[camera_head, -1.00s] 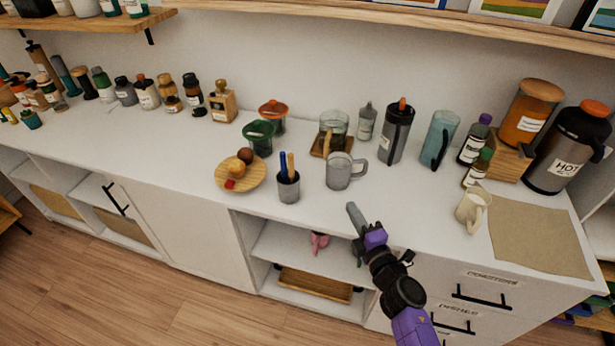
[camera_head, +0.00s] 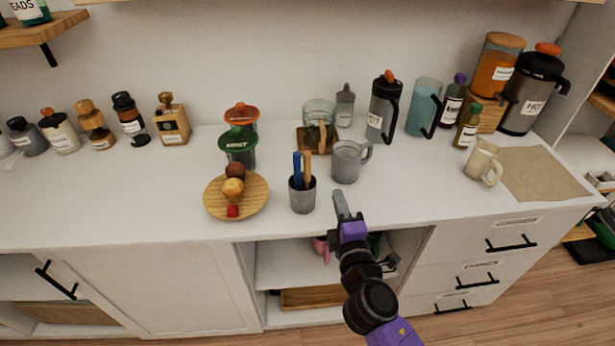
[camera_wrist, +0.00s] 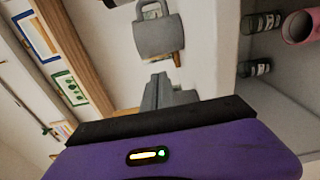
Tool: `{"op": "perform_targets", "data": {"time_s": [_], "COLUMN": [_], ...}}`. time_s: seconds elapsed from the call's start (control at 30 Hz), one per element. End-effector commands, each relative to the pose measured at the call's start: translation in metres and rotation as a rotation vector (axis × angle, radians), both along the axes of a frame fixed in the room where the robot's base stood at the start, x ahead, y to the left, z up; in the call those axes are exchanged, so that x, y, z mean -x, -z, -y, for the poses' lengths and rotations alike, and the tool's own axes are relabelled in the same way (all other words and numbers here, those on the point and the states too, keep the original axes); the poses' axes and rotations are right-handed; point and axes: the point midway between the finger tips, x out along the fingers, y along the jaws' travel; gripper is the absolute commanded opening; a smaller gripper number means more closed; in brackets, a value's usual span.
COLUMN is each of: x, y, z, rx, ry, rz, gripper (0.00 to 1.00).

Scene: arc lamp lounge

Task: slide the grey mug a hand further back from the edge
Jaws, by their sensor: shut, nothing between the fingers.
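The grey mug (camera_head: 346,162) stands upright on the white counter (camera_head: 420,190), its handle to the right. In the wrist view the grey mug (camera_wrist: 158,38) shows just beyond the fingers. My gripper (camera_head: 340,198) is shut and empty, near the counter's front edge, in front of the mug and apart from it. In the wrist view my gripper's fingers (camera_wrist: 158,85) are together and point toward the mug.
A grey cup with pens (camera_head: 302,194) stands left of the mug, beside a round wooden plate (camera_head: 260,205) with food. Behind is a glass jar (camera_head: 319,112); a dark tumbler (camera_head: 382,115) stands behind right. A cream mug (camera_head: 481,165) is farther right. The counter right of the mug is clear.

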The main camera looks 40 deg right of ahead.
Motion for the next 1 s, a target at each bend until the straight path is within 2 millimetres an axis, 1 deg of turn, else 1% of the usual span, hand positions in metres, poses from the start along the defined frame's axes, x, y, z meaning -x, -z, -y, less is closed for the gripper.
{"op": "perform_targets", "data": {"time_s": [0.07,0.17,0.27,0.5,0.7,0.83,1.0], "x": [0.002,-0.004,-0.016,-0.052,-0.074,-0.080,-0.082], "y": [0.000,-0.002,-0.004,-0.003,-0.002,-0.001,0.000], "z": [0.003,0.007,0.013,0.036,0.050,0.054,0.055], "rx": [-0.001,0.000,-0.001,-0.001,0.000,-0.001,-0.001], "ry": [0.010,0.012,0.011,0.011,0.011,0.010,0.009], "rz": [0.001,0.001,0.003,0.002,0.001,0.001,0.001], "gripper": [0.00,0.00,0.00,0.00,0.00,0.00,0.00]}}
